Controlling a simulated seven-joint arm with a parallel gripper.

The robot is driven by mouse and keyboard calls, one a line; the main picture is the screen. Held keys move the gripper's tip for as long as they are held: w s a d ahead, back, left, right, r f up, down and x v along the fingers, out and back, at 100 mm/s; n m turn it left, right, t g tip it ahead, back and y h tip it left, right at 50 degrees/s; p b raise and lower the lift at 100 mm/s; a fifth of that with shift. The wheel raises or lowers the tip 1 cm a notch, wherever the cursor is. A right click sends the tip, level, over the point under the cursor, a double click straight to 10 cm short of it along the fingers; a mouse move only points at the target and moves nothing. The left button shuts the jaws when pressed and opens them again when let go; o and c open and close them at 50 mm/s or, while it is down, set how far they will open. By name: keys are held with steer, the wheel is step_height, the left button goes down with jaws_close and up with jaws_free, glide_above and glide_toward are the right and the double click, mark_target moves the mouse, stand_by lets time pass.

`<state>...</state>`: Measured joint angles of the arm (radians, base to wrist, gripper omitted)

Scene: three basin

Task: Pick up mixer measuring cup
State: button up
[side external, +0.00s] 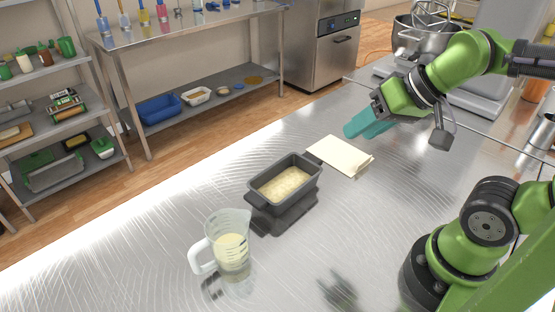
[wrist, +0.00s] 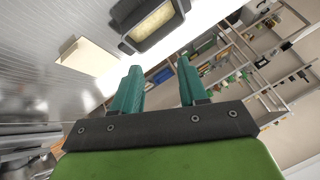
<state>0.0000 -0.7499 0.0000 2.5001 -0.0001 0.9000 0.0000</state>
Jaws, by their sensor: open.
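A clear measuring cup (side external: 232,247) with a white handle and pale contents stands upright on the metal table in the side external view, near the bottom centre. A mixer with a metal bowl (side external: 425,36) stands at the back right. My gripper (side external: 352,132) has teal fingers and is raised above the table, to the upper right of the cup and well apart from it. In the wrist view my gripper (wrist: 158,80) shows two teal fingers spread apart with nothing between them. The measuring cup does not show in the wrist view.
A dark loaf pan (side external: 284,184) with pale contents sits between the cup and my gripper. It also shows in the wrist view (wrist: 128,46). A folded cream cloth (side external: 341,156) lies behind the pan. The table left of the pan is clear.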

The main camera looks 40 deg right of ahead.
steer(key=shift+o, duration=1.2)
steer(key=n+g+h, duration=0.1)
steer(key=n+g, duration=0.7)
steer(key=n, duration=0.6)
glide_toward(192, 253)
steer(key=f, duration=1.1)
steer(key=shift+a+f, duration=0.15)
steer(key=shift+a, duration=0.2)
